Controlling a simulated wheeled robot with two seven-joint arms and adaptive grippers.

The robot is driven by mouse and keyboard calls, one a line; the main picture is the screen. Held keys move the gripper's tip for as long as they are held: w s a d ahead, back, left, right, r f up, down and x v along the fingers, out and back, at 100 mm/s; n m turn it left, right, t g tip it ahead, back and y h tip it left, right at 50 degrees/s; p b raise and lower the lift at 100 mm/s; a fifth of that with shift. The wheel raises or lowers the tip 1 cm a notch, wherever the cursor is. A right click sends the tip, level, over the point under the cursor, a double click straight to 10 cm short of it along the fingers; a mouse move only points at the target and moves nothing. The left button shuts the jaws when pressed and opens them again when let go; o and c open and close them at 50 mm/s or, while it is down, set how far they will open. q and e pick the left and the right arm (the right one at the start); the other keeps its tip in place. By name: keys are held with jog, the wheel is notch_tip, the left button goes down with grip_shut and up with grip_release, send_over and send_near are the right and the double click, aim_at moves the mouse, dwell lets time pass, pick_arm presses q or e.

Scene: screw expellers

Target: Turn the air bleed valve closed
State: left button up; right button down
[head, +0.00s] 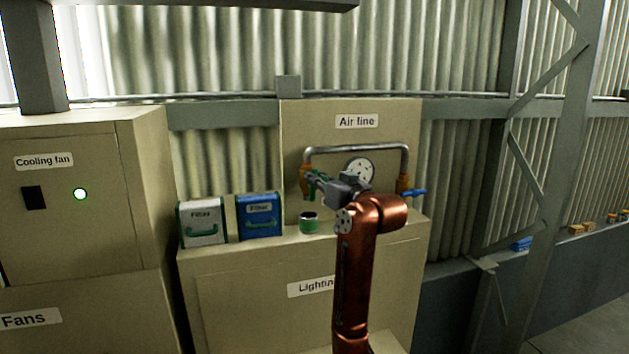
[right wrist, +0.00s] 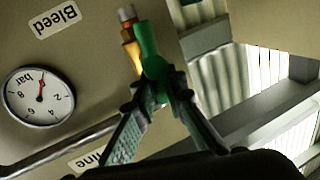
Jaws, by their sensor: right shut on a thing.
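The air bleed valve has a brass body (right wrist: 132,50) and a green lever (right wrist: 148,48). My right gripper (head: 314,181) reaches to the valve from the right. In the right wrist view its fingers (right wrist: 160,92) are shut on the lower part of the green lever. The lever runs roughly alongside the brass body. My left gripper is not in view.
A round pressure gauge (head: 360,169) is just behind my right wrist. A blue-handled valve (head: 414,192) is at the pipe's right end. A green-banded can (head: 308,222), a blue filter box (head: 259,216) and a white filter box (head: 202,223) stand on the ledge at left.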

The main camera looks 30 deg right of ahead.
jog(key=m, duration=0.1)
jog(key=m+b, duration=0.1)
jog(key=m, duration=0.1)
jog(key=m+t+b, duration=0.1)
jog(key=shift+s+d+f, duration=0.1)
jog(key=shift+d+f, duration=0.15)
jog(key=shift+d, duration=0.1)
jog(key=m+h+b, duration=0.1)
jog(key=m, duration=0.4)
jog(key=f+m+h, duration=0.1)
jog(key=m+h, duration=0.1)
jog(key=m, duration=0.3)
jog(key=d+m+t+h+b, duration=0.1)
jog(key=m+h, duration=0.1)
jog(key=m, duration=0.3)
jog(key=shift+s+d+f+b, duration=0.1)
jog(key=shift+s+f+b, duration=0.05)
jog(key=shift+f+b, duration=0.2)
jog(key=shift+f+m, duration=0.1)
jog(key=shift+m, duration=0.4)
jog(key=c, duration=2)
grip_release()
jog(key=v, duration=1.2)
jog(key=shift+f, duration=0.1)
